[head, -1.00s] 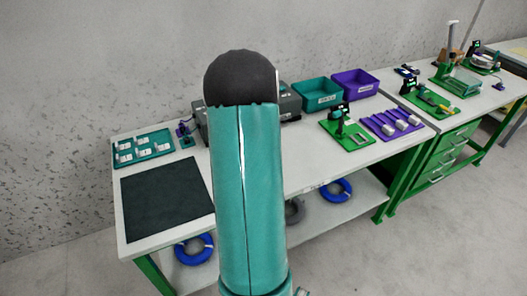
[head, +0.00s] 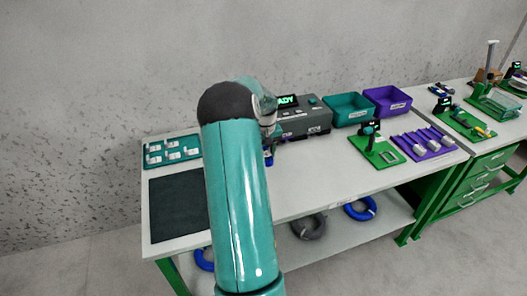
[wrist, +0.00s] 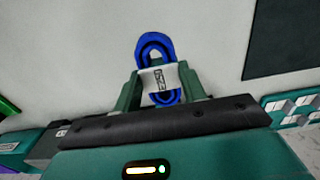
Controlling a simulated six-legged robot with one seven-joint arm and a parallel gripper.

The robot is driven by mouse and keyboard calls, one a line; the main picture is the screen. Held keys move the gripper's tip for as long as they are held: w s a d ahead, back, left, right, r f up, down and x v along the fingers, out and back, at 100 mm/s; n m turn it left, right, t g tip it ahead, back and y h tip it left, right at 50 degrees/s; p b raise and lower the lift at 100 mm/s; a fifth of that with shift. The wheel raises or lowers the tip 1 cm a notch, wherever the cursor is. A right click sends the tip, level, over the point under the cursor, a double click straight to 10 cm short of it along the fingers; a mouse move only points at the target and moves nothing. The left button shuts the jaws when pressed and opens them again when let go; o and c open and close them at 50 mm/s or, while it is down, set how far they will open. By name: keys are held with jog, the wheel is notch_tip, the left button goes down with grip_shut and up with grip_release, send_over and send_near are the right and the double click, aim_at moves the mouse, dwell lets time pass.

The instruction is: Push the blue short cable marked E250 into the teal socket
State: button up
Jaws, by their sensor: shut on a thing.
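In the wrist view the blue cable (wrist: 153,37) is a small coiled loop with a white printed label (wrist: 160,78). The label's marking is too small for me to read. My gripper (wrist: 160,86) is shut on the cable at the label, one green finger on each side, with the loop sticking out beyond the fingertips. A pale surface lies behind it. In the head view my arm hides most of the gripper, and a small blue bit shows just right of the arm. I cannot make out the teal socket in either view.
A grey device (head: 304,122) with a lit screen (head: 287,101) stands at the back, right of my arm. Teal (head: 348,109) and purple (head: 387,101) bins stand beside it. A teal tray (head: 173,150) and dark mat (head: 178,207) lie left. The white tabletop (head: 320,172) is clear at centre.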

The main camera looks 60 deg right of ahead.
jog(key=f, duration=0.2)
jog(key=w+f, duration=0.1)
jog(key=f, duration=0.1)
jog(key=shift+d, duration=0.35)
jog(key=shift+w+d+f, duration=0.2)
jog(key=shift+w+f, duration=0.05)
jog(key=shift+f, duration=0.2)
jog(key=shift+w+d+f, duration=0.2)
jog(key=shift+f, duration=0.2)
jog(key=shift+f, duration=0.1)
jog(key=shift+w+d, duration=1.8)
jog(key=shift+w, duration=0.05)
dwell(1.7)
jog(key=o, duration=1.2)
jog(key=shift+c, duration=0.2)
notch_tip(320, 180, up, 8)
dwell(0.6)
